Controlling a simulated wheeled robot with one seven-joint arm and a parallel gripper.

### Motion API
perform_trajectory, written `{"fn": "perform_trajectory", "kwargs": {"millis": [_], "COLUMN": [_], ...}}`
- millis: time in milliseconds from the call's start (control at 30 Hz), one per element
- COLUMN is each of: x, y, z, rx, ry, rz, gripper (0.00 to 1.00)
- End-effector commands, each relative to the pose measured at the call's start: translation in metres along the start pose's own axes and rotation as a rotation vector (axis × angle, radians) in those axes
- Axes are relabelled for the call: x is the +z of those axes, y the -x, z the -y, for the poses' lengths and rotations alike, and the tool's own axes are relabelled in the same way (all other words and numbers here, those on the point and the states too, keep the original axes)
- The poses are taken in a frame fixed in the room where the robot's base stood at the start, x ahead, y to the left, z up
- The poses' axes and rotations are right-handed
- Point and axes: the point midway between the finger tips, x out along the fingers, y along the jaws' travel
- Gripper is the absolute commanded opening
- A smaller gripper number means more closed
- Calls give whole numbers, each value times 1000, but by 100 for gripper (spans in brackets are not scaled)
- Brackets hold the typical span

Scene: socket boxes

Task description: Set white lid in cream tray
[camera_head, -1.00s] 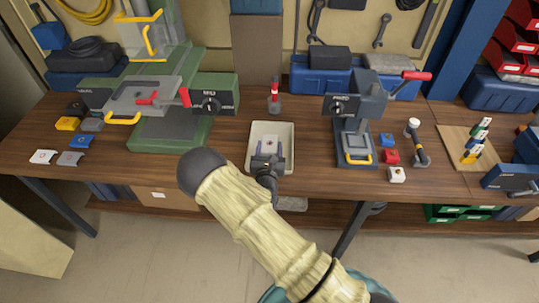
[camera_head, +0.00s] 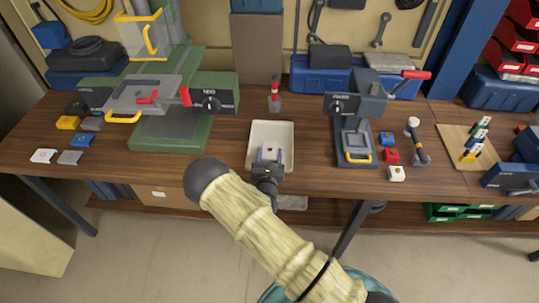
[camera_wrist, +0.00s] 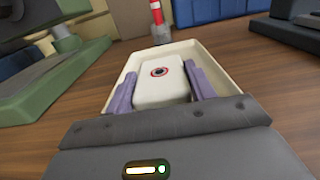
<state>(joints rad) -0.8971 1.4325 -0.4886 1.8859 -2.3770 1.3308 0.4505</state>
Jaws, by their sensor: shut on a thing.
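The cream tray (camera_head: 271,130) is a shallow, open rectangular tray at the front middle of the bench. My gripper (camera_head: 270,154) is at the tray's near part, with its two purple fingers closed on the sides of the white lid (camera_wrist: 160,92). The lid is a pale rounded piece with a dark, red-edged round mark on its face. In the wrist view the lid and fingers lie within the tray's outline. I cannot tell whether the lid touches the tray floor; its underside is hidden.
A green machine (camera_head: 170,130) stands left of the tray and a dark press (camera_head: 357,125) stands right. A red-and-white post (camera_head: 275,95) stands just behind the tray. Small flat pieces, including a white one (camera_head: 43,156), lie at left. Bench around the tray is clear.

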Motion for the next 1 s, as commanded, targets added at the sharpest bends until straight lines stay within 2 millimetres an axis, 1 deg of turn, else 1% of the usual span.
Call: {"fn": "perform_trajectory", "kwargs": {"millis": [33,133,167,233,267,567,667,733,767,800,867,1000], "x": [-8,-10,-10,-11,-12,-12,-6,3,-2,-2,-1,1], "y": [2,3,3,3,3,4,4,4,10,15,25,51], "z": [1,1,1,1,1,2,2,2,1,1,1,0], "rx": [-1,-1,-1,-1,-1,-1,-1,-2,-1,-1,-1,0], "ry": [2,2,2,3,3,3,3,4,6,6,5,5], "rz": [-13,-17,-18,-21,-22,-25,-26,-26,-28,-26,-24,-19], "gripper": [32,32,60,74,76,76,76,76,76,76,76,76]}}
